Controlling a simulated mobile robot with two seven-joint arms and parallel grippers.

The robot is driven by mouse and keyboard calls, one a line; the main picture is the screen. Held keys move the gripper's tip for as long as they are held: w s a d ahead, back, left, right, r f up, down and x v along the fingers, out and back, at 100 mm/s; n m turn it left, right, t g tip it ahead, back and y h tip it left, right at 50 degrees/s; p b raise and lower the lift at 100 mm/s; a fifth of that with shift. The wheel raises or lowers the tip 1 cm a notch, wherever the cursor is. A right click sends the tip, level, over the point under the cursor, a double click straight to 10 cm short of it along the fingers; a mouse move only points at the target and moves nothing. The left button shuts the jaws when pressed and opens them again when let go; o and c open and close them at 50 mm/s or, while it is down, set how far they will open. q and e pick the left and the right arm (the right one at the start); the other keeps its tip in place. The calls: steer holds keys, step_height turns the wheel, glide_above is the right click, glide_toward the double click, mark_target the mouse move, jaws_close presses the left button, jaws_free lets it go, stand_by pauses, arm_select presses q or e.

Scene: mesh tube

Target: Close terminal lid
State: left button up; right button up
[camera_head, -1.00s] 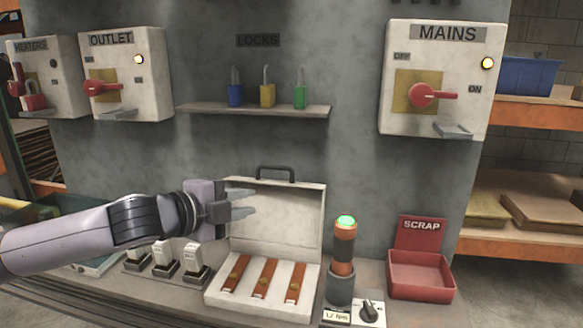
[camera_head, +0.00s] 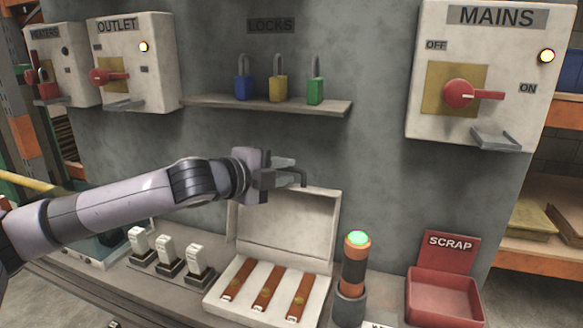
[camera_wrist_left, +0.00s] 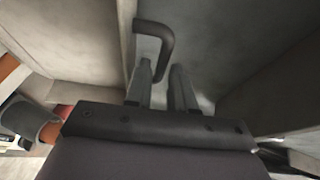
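The terminal box (camera_head: 213,304) is a pale case on the bench with three brown strips inside. Its lid (camera_head: 290,225) stands raised at the back, with a black handle (camera_head: 301,178) on its top edge. My left gripper (camera_head: 286,170) is at the lid's top edge beside the handle, partly covering it. In the left wrist view the two fingers (camera_wrist_left: 161,78) are apart, and one end of the bent handle (camera_wrist_left: 163,40) reaches toward the gap between them. I cannot tell whether they touch it. My right gripper is not in view.
An orange-black tool with a green top (camera_head: 354,262) stands right of the box, beside a red scrap bin (camera_head: 440,295). Several white switches (camera_head: 168,255) stand to the left. A shelf with three padlocks (camera_head: 270,104) hangs above. A mains switch box (camera_head: 470,120) is upper right.

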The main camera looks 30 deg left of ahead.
arm_select(q)
steer(key=shift+x, duration=1.45)
jaws_close()
